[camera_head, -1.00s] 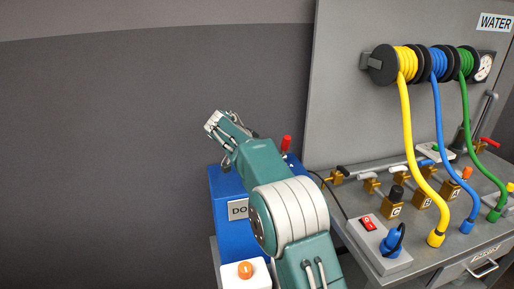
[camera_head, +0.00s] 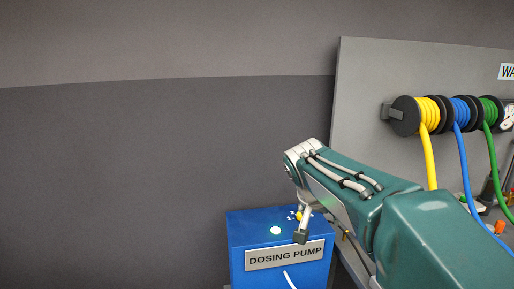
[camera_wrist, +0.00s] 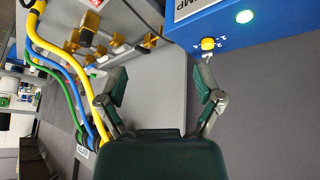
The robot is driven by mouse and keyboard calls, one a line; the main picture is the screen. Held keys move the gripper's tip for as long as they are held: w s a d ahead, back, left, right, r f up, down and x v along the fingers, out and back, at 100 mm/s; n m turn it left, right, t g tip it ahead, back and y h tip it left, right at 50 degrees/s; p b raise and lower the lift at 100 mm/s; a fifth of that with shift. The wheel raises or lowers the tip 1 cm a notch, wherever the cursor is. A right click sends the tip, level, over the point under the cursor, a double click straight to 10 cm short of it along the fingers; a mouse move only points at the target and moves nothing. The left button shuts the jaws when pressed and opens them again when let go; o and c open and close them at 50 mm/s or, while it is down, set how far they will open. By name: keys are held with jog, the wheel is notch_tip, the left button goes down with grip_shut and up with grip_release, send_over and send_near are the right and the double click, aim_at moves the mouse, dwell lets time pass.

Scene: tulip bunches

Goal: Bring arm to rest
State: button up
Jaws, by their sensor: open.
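My arm (camera_head: 400,205) reaches in from the lower right of the head view, bent at a raised joint. My gripper shows in the wrist view (camera_wrist: 163,92), with its two fingers spread wide and nothing between them. In the head view only a small part of its end shows, hanging below the arm in front of the blue dosing pump (camera_head: 250,228); the rest is hidden. The pump also shows at the top right of the wrist view, with a yellow knob (camera_wrist: 208,44) and a lit green lamp (camera_wrist: 244,17) near the right finger. I see no contact there.
A grey water panel (camera_head: 365,75) stands at the right, with yellow (camera_head: 429,160), blue (camera_head: 463,160) and green (camera_head: 491,150) hoses hanging from reels. In the wrist view, the hoses and brass valves (camera_wrist: 90,22) lie left of my gripper. The wall side at the left is clear.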

jog(key=s+f+n+y, duration=0.1)
jog(key=s+f+n, duration=0.1)
jog(key=s, duration=1)
jog(key=s+d+f+n+t+y, duration=0.1)
jog(key=s+f, duration=0.4)
jog(key=s, duration=0.8)
jog(key=shift+s+f+n+y, duration=0.25)
jog(key=shift+n+y, duration=0.45)
jog(key=shift+n, duration=0.4)
